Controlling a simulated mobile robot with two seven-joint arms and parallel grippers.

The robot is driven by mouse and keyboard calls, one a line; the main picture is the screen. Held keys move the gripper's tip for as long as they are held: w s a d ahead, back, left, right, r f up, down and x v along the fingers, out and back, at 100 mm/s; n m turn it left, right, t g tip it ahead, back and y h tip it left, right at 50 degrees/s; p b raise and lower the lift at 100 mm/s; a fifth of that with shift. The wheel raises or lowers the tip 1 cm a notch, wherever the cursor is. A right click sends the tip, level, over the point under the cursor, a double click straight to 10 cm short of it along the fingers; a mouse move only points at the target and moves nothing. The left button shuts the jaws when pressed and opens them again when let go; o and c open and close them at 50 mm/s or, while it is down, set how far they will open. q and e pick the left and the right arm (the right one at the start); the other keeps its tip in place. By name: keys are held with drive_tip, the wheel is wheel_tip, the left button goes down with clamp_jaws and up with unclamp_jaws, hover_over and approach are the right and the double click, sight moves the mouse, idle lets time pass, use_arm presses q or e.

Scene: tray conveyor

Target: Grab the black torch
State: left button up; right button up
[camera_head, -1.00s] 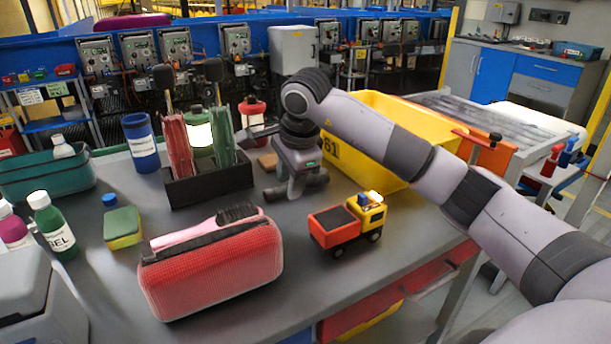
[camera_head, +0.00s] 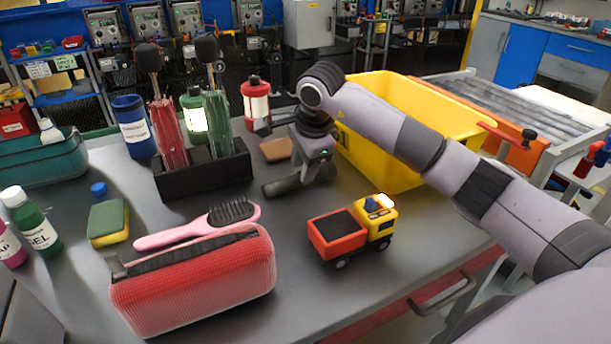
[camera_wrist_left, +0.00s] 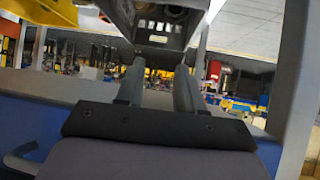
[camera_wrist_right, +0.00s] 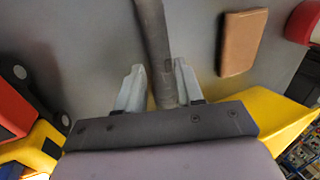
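The black torch (camera_head: 283,187), a dark grey cylinder, lies on the grey table in the head view, partly hidden by my right gripper (camera_head: 302,172). In the right wrist view the torch (camera_wrist_right: 154,40) runs lengthwise between the fingers of my right gripper (camera_wrist_right: 158,75). The fingers stand apart on either side of it, very close to its sides; I see no clear grip. My left gripper shows only in the left wrist view (camera_wrist_left: 158,75), open and empty, away from the table.
A brown block (camera_head: 276,149) and yellow crate (camera_head: 385,165) are close to the right gripper. A black holder (camera_head: 205,178) stands left. A toy truck (camera_head: 335,232), pink brush (camera_head: 190,230), red case (camera_head: 200,285) and sponge (camera_head: 108,222) lie nearer.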

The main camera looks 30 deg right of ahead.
sight(299, 178)
drive_tip(key=shift+x, duration=1.6)
drive_tip(key=c, duration=0.7)
drive_tip(key=shift+r, duration=0.1)
